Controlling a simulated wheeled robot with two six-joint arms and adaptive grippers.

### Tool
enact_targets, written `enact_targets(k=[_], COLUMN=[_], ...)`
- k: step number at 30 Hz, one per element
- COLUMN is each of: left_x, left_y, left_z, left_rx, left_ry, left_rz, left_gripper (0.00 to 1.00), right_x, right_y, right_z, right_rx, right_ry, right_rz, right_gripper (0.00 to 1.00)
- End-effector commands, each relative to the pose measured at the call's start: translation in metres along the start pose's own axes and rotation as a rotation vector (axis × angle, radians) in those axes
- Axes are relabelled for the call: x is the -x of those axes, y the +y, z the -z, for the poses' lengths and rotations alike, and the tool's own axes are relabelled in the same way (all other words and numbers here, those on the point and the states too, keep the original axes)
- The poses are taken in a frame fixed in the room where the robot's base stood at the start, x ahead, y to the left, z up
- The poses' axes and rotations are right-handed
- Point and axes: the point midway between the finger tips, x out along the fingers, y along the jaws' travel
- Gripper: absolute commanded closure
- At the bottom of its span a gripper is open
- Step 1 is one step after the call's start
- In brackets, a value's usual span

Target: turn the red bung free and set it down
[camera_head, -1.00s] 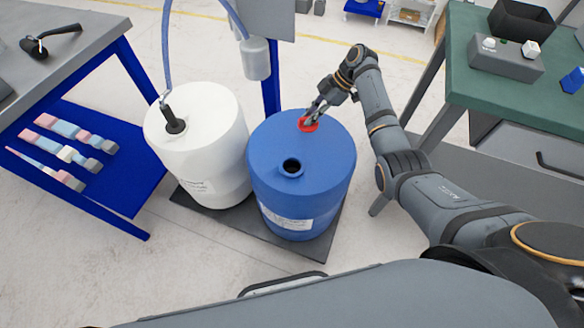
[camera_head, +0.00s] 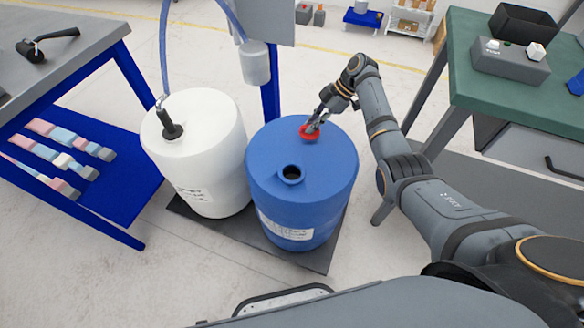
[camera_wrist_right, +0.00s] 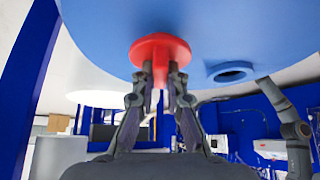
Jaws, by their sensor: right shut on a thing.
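The red bung (camera_head: 306,134) is at the far part of the top of the blue drum (camera_head: 303,219), near its rim. My right gripper (camera_head: 314,124) reaches it from above and is shut on it. In the right wrist view, which appears upside down, the bung's round red flange (camera_wrist_right: 160,53) shows between the fingertips (camera_wrist_right: 160,78) and the blue drum top (camera_wrist_right: 225,35). I cannot tell whether a small gap lies under the flange. An open hole (camera_head: 291,172) with a raised blue collar is in the near part of the drum top. My left gripper is not in view.
A white drum (camera_head: 205,150) with a dark fitting and blue hose stands close on the left. Both drums stand on a dark platform (camera_head: 318,262). A grey bench (camera_head: 75,62) with a blue shelf is left; a green-topped table (camera_head: 480,85) is right.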

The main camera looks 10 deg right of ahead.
Motion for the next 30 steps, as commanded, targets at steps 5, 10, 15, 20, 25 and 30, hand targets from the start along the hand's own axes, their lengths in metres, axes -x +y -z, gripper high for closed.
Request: enact_targets(k=[5,10,15,20,25,30], left_x=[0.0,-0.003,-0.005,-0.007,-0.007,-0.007], left_y=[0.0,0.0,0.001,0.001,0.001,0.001], left_z=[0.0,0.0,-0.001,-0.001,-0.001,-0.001], left_rx=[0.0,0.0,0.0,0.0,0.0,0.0], left_ry=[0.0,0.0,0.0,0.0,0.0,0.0], left_rz=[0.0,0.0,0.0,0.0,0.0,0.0], left_gripper=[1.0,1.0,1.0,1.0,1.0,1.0], right_x=[-0.001,-0.003,-0.006,-0.009,-0.01,-0.01], right_y=[0.0,0.0,0.0,0.0,0.0,0.0], right_z=[0.0,-0.002,-0.004,-0.006,-0.006,-0.006], right_rx=[0.0,0.0,0.0,0.0,0.0,0.0], right_ry=[0.0,0.0,0.0,0.0,0.0,0.0], right_rz=[0.0,0.0,0.0,0.0,0.0,0.0], right_gripper=[1.0,1.0,1.0,1.0,0.78,0.61])
